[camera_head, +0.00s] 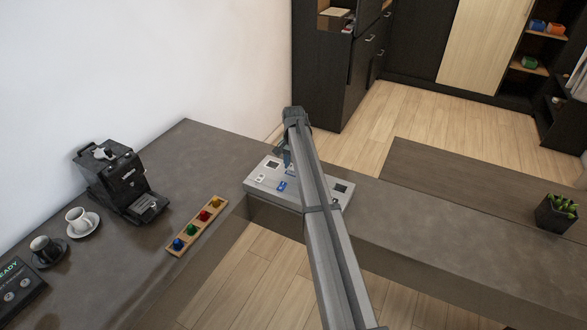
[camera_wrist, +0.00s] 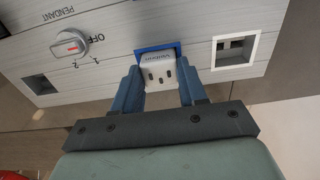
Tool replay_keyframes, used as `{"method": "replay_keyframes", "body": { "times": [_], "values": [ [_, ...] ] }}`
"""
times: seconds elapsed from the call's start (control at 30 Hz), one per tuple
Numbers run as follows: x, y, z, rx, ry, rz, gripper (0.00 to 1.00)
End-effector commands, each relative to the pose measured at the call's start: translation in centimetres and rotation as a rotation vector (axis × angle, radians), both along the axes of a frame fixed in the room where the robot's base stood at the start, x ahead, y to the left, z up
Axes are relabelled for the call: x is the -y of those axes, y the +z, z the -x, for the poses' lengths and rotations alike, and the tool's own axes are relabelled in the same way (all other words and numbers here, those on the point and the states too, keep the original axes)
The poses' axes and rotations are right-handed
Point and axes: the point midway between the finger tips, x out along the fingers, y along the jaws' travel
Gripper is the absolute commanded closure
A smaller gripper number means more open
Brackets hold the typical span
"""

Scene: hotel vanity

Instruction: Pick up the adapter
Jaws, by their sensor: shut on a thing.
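The adapter (camera_wrist: 158,75) is a small white block with dark slots on its face and lettering along its edge. It shows in the wrist view between the two blue-grey fingers of my gripper (camera_wrist: 160,88), which is shut on it. A blue-framed spot (camera_wrist: 158,48) on the grey panel (camera_wrist: 110,55) is right behind the adapter. I cannot tell whether the adapter is clear of the panel. In the head view my gripper (camera_head: 284,157) is low over the panel (camera_head: 262,187), and the adapter cannot be made out there.
The panel carries a rotary switch (camera_wrist: 69,45) and square sockets, one at the right (camera_wrist: 236,48). To the left are a wooden tray of coloured knobs (camera_head: 198,226), a black coffee machine (camera_head: 118,182) and cups. A potted plant (camera_head: 556,213) stands far right; the counter between is clear.

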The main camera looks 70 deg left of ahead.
Motion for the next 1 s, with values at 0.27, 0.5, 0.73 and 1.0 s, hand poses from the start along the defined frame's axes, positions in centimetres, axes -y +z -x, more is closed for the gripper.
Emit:
{"method": "replay_keyframes", "body": {
  "times": [0.27,0.5,0.73,1.0],
  "values": [
    [0.0,1.8,0.0,0.0,0.0,0.0,0.89],
    [0.0,5.7,0.0,0.0,0.0,-0.001,0.89],
    [0.1,9.2,-0.9,0.001,-0.009,-0.001,0.89],
    [2.1,10.1,-9.3,0.0,-0.093,0.0,0.89]
  ]
}}
